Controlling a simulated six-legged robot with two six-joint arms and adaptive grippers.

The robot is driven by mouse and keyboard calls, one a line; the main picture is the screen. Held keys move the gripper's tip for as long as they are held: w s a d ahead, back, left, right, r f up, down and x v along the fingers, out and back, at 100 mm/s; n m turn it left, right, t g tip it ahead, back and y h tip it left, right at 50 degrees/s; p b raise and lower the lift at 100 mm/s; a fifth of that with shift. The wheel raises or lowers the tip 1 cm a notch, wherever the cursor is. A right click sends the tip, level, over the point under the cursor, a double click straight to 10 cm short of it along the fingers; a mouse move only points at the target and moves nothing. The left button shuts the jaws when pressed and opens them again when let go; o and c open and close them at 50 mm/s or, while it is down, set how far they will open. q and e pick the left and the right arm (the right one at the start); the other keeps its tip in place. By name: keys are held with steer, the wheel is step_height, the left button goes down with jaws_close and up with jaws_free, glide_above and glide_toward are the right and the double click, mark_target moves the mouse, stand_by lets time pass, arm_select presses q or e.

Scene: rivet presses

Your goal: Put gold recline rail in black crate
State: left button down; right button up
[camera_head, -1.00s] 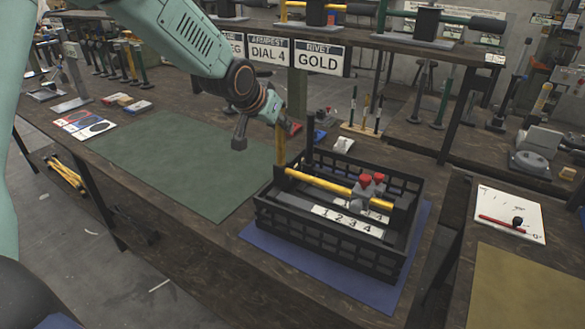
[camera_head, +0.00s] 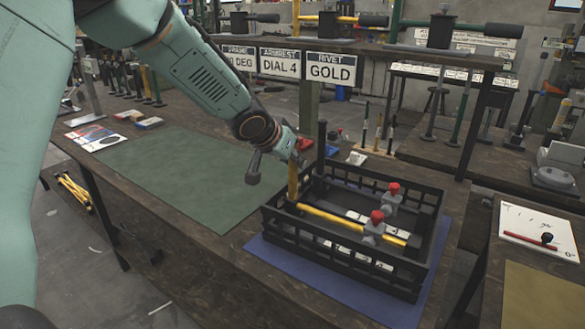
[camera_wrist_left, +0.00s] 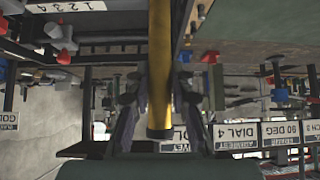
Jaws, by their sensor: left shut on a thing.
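The gold recline rail (camera_head: 330,216) is bent, with an upright leg and a long leg lying across the black crate (camera_head: 285,232). A grey fitting with a red knob (camera_head: 376,217) sits on its long leg. My left gripper (camera_head: 297,160) is shut on the top of the upright leg, at the crate's left back corner. In the left wrist view the gold tube (camera_wrist_left: 160,70) runs between the fingers. The long leg appears inside the crate walls; I cannot tell whether it touches the bottom. My right gripper is not in view.
A similar black rail (camera_head: 322,145) with a red knob (camera_head: 394,188) lies in the crate behind the gold one. The crate stands on a blue mat (camera_head: 330,292). A bare green mat (camera_head: 180,175) lies to the left. A shelf with signs (camera_head: 330,68) is behind.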

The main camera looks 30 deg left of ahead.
arm_select(q)
steer(key=shift+a+r, duration=0.1)
steer(key=c, duration=1.4)
jaws_free()
steer(key=shift+o, duration=1.1)
steer(key=b+v, duration=0.2)
steer(key=v, duration=1)
